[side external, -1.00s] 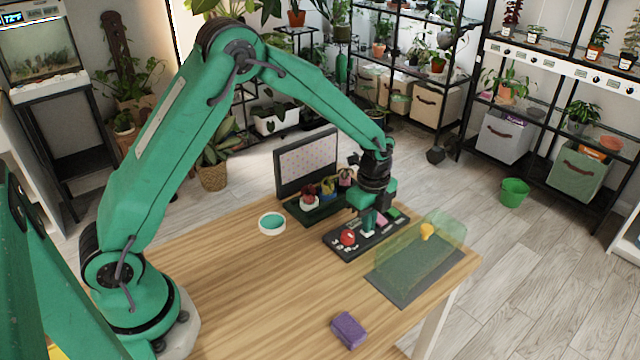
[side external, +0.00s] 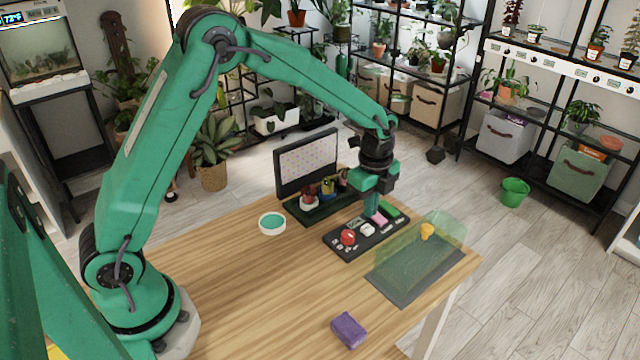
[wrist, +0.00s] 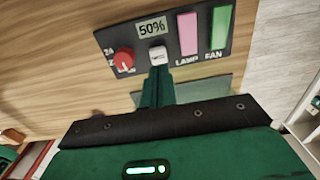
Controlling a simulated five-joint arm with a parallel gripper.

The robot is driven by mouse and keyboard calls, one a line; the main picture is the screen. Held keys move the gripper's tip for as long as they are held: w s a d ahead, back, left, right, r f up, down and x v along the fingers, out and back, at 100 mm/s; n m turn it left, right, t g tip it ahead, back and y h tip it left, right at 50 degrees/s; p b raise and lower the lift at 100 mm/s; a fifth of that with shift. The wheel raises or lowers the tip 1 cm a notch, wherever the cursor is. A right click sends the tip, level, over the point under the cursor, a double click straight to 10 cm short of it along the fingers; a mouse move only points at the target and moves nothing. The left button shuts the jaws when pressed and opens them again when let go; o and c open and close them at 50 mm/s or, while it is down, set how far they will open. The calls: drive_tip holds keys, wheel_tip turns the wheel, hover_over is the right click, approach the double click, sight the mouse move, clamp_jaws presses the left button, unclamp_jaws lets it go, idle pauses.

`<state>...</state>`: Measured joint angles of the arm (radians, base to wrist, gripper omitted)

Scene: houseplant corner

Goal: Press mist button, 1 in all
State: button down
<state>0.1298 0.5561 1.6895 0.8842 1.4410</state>
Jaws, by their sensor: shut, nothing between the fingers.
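A dark control panel (side external: 338,250) lies on the wooden table, and it also fills the top of the wrist view (wrist: 172,28). Its white button (side external: 367,230) sits between a red knob (side external: 348,237) and a pink LAMP switch (side external: 380,219); beyond is a green FAN switch (side external: 390,209). The white button's small marking (wrist: 157,54) is too small to read surely. A display (wrist: 151,28) above it reads 50%. My gripper (side external: 371,214) is shut and empty, pointing down above the panel. In the wrist view its fingertips (wrist: 157,73) appear just below the white button, apparently clear of it.
Right of the panel, a clear green cover (side external: 440,235) with a yellow knob (side external: 427,231) stands over a grey mat (side external: 405,291). Small pots stand before a dotted board (side external: 307,165) behind the panel. A teal-topped dish (side external: 271,223) and purple block (side external: 348,331) lie apart. The table's front middle is clear.

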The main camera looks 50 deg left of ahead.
sight(365, 228)
wheel_tip(365, 228, up, 9)
idle(0.4)
drive_tip(key=shift+f, duration=0.1)
idle(0.3)
drive_tip(key=s+a+r+n+t, duration=0.3)
drive_tip(key=s+a+r+n, duration=0.1)
drive_tip(key=s+r+n, duration=0.7)
drive_tip(key=s+a+f+n+t, duration=0.2)
drive_tip(key=s+n, duration=0.5)
drive_tip(key=s, duration=0.8)
drive_tip(key=shift+a, duration=0.15)
drive_tip(key=shift+s+f, duration=0.1)
idle(0.4)
